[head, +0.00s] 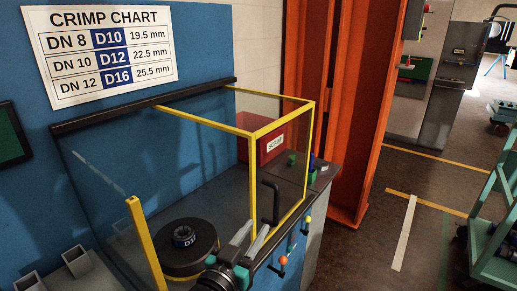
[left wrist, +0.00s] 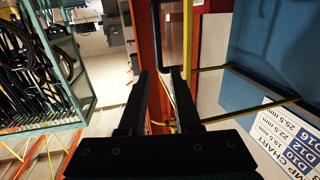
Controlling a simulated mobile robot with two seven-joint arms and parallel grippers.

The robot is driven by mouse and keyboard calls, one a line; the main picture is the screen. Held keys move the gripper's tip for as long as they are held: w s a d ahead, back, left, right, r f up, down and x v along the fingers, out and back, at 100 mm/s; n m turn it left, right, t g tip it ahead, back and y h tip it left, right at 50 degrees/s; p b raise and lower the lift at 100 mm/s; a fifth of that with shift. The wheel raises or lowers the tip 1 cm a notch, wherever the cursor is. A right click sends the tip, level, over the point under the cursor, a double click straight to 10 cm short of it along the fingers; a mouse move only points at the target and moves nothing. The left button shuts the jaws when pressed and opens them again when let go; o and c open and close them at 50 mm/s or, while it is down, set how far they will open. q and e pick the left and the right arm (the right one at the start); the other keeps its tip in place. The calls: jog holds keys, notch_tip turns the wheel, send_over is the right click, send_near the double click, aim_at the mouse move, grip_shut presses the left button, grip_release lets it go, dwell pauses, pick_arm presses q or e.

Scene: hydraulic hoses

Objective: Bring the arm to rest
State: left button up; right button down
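My left gripper (head: 250,240) shows in the head view at the bottom centre, in front of the yellow-framed clear guard (head: 252,185). Its two fingers are apart, with nothing seen between them. The left wrist view shows the same open gripper (left wrist: 160,74) with an empty gap between the black fingertips. The dark guard handle (head: 270,202) is above and to the right of the fingers in the head view, and the gripper is not closed on it. My right gripper is in neither view.
A black round press head (head: 190,258) with a labelled die (head: 185,237) sits behind the guard. Small coloured levers (head: 283,262) line the bench front. An orange column (head: 353,110) stands beyond, and a green rack (head: 495,215) at far right. The floor between is clear.

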pick_arm(q)
jog(key=s+a+f+n+g+y, duration=0.2)
jog(key=s+a+f+g+y, duration=0.2)
jog(key=s+a+f+g, duration=0.5)
jog(key=s+a+f+g+y, duration=0.2)
jog(key=s+a+f, duration=0.1)
jog(key=s, duration=0.6)
jog(key=s+a+f+g+y, duration=0.1)
jog(key=s+a+f, duration=0.2)
jog(key=s, duration=0.5)
notch_tip(320, 180, down, 25)
jog(key=s+g+b, duration=0.2)
jog(key=s+b, duration=0.1)
jog(key=b, duration=0.1)
jog(key=s+a+f+g+b, duration=0.1)
jog(key=s+a+f+b, duration=0.1)
jog(key=s+f, duration=1.3)
notch_tip(320, 180, down, 3)
jog(key=shift+a+r+b, duration=0.15)
jog(key=shift+a+b, duration=0.1)
jog(key=shift+b, duration=0.35)
